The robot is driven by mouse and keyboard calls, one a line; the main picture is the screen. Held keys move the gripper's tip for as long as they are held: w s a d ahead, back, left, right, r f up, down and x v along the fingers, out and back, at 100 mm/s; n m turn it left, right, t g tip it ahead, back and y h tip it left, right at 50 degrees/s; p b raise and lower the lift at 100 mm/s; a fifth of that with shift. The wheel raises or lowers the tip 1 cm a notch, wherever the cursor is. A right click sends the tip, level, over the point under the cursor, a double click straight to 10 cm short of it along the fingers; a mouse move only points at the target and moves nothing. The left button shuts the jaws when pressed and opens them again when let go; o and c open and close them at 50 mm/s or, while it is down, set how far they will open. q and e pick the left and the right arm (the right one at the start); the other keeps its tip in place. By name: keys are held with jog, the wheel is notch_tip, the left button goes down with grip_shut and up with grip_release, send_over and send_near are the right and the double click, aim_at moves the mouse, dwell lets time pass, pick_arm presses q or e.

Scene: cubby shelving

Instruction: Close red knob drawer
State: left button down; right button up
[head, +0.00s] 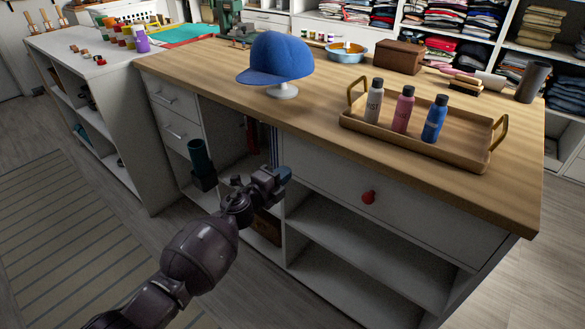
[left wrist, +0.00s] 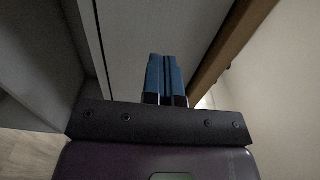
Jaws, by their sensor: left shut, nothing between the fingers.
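The red knob (head: 368,198) sits on the front of a wide white drawer (head: 330,186) under the wooden counter. The drawer front looks about flush with the cabinet; I cannot tell whether a small gap remains. My left gripper (head: 284,174) is at the left end of this drawer, left of the knob and apart from it. In the left wrist view, its blue fingers (left wrist: 165,78) are together and empty, close to a pale panel. I cannot tell whether the fingertips touch the panel. My right gripper is not in view.
The wooden counter (head: 215,80) carries a blue cap on a stand (head: 278,60) and a wooden tray (head: 465,153) with bottles. Open cubbies (head: 340,250) lie below the drawer. A dark green cylinder (head: 200,155) stands left of my gripper. Floor in front is clear.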

pick_arm(q)
jog(key=s+a+r+n+t+y+p, duration=0.3)
jog(key=s+a+r+n+y, duration=0.3)
jog(key=s+a+n, duration=0.6)
jog(key=s+a+f+n+g+y+p, duration=0.1)
jog(key=s+a+f+n+g+p, duration=0.1)
jog(key=s, duration=1)
jog(key=s+a+f+n+g+y+p, duration=0.2)
jog(key=s+a+f+n, duration=0.2)
jog(key=s, duration=0.9)
jog(key=s+a+f+n+g+y+p, duration=0.1)
jog(key=s+n, duration=0.5)
jog(key=s, duration=0.7)
jog(key=a+f+g+p, duration=0.1)
jog(key=a+f+p, duration=0.1)
jog(key=a+f, duration=0.1)
jog(key=shift+g+y, duration=0.3)
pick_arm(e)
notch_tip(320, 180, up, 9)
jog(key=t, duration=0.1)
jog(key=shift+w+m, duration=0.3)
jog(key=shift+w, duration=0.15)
